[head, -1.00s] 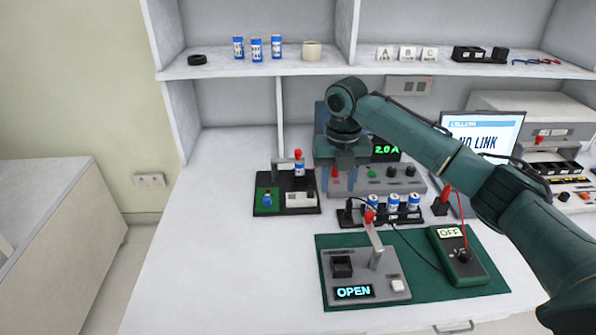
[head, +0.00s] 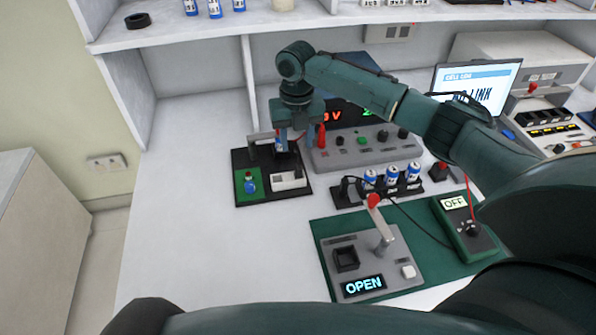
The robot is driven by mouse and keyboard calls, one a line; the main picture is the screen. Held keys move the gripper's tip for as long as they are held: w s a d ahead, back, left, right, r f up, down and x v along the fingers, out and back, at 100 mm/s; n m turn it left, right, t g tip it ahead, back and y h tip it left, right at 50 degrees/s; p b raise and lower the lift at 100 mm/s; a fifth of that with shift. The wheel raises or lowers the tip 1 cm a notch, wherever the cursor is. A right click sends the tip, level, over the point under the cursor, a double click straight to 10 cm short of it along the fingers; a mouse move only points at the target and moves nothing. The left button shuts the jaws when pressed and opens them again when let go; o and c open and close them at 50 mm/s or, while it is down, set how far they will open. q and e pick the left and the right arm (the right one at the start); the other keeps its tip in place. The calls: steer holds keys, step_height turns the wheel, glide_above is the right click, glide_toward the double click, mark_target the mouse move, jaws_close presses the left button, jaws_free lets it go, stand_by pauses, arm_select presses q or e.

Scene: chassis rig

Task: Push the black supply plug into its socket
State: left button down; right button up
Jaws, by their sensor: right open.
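The bench supply (head: 345,155) stands at the back, with a red plug (head: 322,135) upright at its left end, a green button and dark knobs. I cannot make out a black supply plug or its socket; the supply's left end is partly behind my right gripper (head: 288,150). That gripper points down, open, in front of the supply's left end, over the back right of a black tray (head: 243,198). A battery in the tray's clamp (head: 262,138) is mostly hidden by its fingers; I cannot tell whether they touch it. My left gripper is out of view.
A battery rack (head: 352,198) with several blue-white cells stands in front of the supply. A green mat (head: 325,230) carries a lever box reading OPEN (head: 375,268) and a meter reading OFF (head: 465,228). The white bench (head: 200,250) is clear at left.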

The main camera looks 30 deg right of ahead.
mark_target(299, 167)
steer(key=shift+s+f+p, duration=0.2)
steer(key=shift+f, duration=1.5)
steer(key=shift+s+f+p, duration=0.15)
steer(key=shift+f, duration=1.55)
steer(key=shift+c, duration=0.5)
jaws_close()
